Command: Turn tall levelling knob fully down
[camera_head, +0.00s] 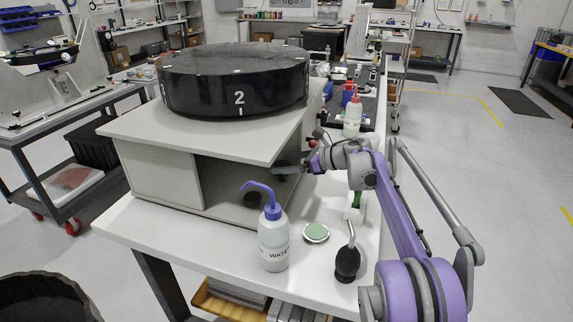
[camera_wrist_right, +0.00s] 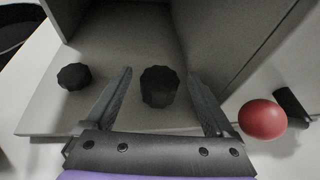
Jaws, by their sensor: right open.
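The tall black ribbed knob (camera_wrist_right: 160,86) stands upright on the grey floor of the fixture in the right wrist view. My right gripper (camera_wrist_right: 161,76) is open, with one finger on each side of this knob and a gap on both sides. A lower black knob (camera_wrist_right: 73,77) stands to the left, outside the fingers. In the head view my right gripper (camera_head: 284,168) reaches into the open side of the fixture (camera_head: 160,170). One black knob (camera_head: 253,199) shows below it there; I cannot clearly make out the other. My left gripper is not in view.
A red ball (camera_wrist_right: 262,119) on a black stem is right of the right finger. A black drum marked 2 (camera_head: 235,80) sits on the fixture. A water bottle (camera_head: 273,240), a green-topped round tin (camera_head: 316,233) and a black blower (camera_head: 347,262) stand in front on the table.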

